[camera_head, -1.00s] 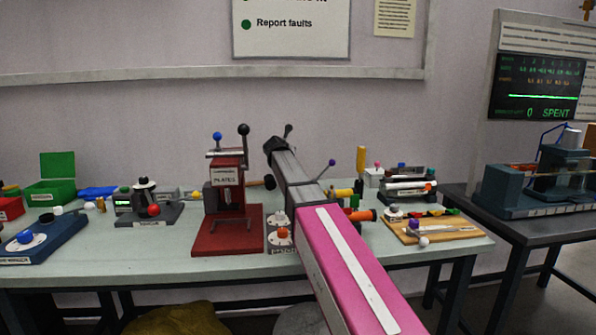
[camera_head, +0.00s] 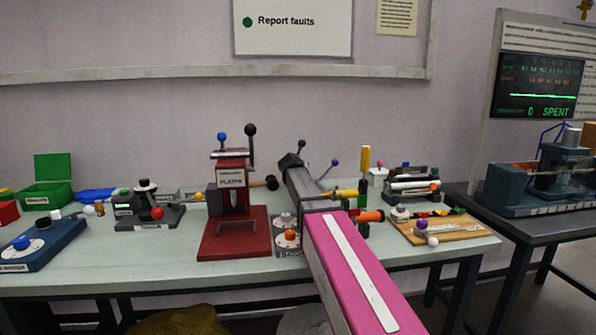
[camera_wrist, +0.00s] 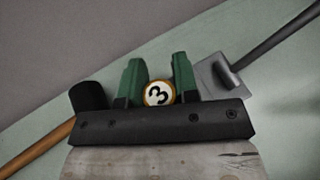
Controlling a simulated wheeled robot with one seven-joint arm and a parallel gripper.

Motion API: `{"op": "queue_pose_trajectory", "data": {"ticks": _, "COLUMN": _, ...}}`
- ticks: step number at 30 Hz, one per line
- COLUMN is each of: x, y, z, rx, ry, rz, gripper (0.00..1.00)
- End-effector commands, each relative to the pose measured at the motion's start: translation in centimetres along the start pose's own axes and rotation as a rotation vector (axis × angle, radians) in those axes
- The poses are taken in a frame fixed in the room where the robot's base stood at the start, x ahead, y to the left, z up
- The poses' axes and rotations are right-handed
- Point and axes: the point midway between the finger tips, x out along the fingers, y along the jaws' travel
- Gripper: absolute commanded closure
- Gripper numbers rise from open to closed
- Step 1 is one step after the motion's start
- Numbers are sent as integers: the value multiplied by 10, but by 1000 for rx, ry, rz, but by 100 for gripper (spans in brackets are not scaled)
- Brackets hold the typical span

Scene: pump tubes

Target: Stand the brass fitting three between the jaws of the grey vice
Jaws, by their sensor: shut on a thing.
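In the wrist view the two green fingers of my gripper (camera_wrist: 157,66) are shut on the brass fitting three (camera_wrist: 159,93). Its round pale face carries a black "3" inside a brass rim and faces the camera. The fitting sits low between the fingers, near the dark gripper body. In the head view my arm reaches over the bench, and fingers and fitting are hidden. I cannot pick out the grey vice for certain. A grey block with a yellow knob (camera_head: 199,197) stands left of the red press, partly hidden behind another device.
The red press (camera_head: 233,240) stands left of my arm on the pale green bench (camera_head: 140,262). A mallet (camera_head: 271,183) lies behind; its black head (camera_wrist: 88,97) shows in the wrist view, beside a grey plate (camera_wrist: 214,80) with a dark rod. A wooden board (camera_head: 470,232) lies right.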

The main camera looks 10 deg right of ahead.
Motion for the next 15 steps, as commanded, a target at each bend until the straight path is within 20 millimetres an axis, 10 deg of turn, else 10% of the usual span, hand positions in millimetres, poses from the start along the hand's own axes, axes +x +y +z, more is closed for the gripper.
{"op": "queue_pose_trajectory", "data": {"ticks": 15, "x": 5, "y": -1, "z": -15, "rx": -1, "ry": 8, "rz": -3, "gripper": 99}}
